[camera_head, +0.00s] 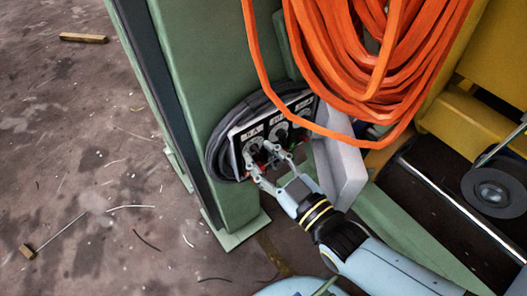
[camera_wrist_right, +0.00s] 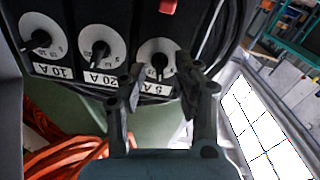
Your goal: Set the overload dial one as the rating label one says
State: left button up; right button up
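A dark panel (camera_head: 285,113) with white round dials is mounted on the green post. In the right wrist view three dials show black knobs: the 10 A dial (camera_wrist_right: 42,43), the 20 A dial (camera_wrist_right: 102,44) and the 5 A dial (camera_wrist_right: 152,49). White rating labels sit beside them: 10 A (camera_wrist_right: 52,71), 20 A (camera_wrist_right: 101,79) and 5 A (camera_wrist_right: 157,90). My right gripper (camera_head: 264,155) is at the panel's left end. In its wrist view, the open fingers (camera_wrist_right: 160,88) straddle the 5 A dial's knob; I cannot tell whether they touch it. The fine dial markings are too small to read. My left gripper is out of view.
An orange cable coil (camera_head: 350,60) hangs at the panel's upper right. A black cable loop (camera_head: 217,150) runs around the panel. A pale grey box-like part (camera_head: 342,170) stands close to my right wrist. The green post (camera_head: 200,70) bears the panel. The floor at left is mostly open.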

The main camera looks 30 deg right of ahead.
jog(key=s, duration=1.1)
jog(key=shift+s+d, duration=0.35)
jog(key=shift+d, duration=0.1)
